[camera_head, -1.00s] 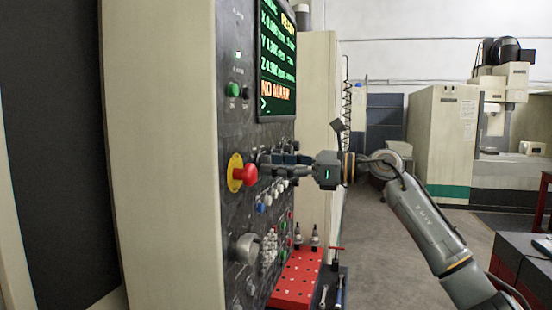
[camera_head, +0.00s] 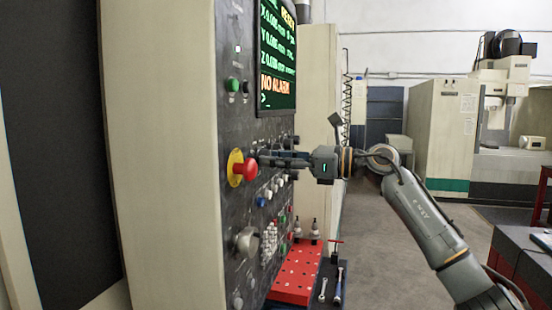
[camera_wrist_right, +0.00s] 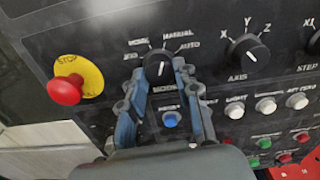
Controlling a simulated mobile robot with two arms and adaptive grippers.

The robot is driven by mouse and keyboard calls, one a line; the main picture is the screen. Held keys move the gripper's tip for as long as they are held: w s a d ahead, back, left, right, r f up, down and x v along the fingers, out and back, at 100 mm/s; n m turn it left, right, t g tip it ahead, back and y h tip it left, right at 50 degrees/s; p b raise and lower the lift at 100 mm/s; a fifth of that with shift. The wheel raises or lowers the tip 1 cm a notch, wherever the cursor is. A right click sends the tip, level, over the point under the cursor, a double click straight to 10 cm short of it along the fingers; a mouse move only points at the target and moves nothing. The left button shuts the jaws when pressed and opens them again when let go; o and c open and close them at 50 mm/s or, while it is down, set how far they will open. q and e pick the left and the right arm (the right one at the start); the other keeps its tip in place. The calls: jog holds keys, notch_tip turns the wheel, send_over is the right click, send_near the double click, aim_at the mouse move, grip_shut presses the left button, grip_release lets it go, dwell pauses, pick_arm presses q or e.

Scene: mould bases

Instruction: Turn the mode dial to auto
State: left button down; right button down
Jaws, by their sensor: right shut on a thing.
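The mode dial (camera_wrist_right: 157,65) is a round black knob on the dark control panel, with labels around its top that include MANUAL and AUTO. Its white mark points roughly upward, but I cannot tell exactly which label it meets. My right gripper (camera_wrist_right: 160,76) is shut on the dial, with one blue-grey finger on each side. In the head view, my right gripper (camera_head: 264,157) reaches the panel from the right, just past the red stop button, and its fingers hide the dial. My left gripper is not in view.
The red stop button (camera_head: 246,170) on its yellow plate is close left of the gripper; it also shows in the wrist view (camera_wrist_right: 66,89). The AXIS knob (camera_wrist_right: 245,55) is to the right. A blue button (camera_wrist_right: 171,119) lies below the dial, between the fingers.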

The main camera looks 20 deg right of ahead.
jog(key=shift+r+m+p, duration=0.15)
jog(key=shift+m+p, duration=1.7)
jog(key=shift+m, duration=1.65)
jog(key=c, duration=1)
grip_release()
jog(key=shift+o, duration=0.2)
jog(key=v, duration=1.2)
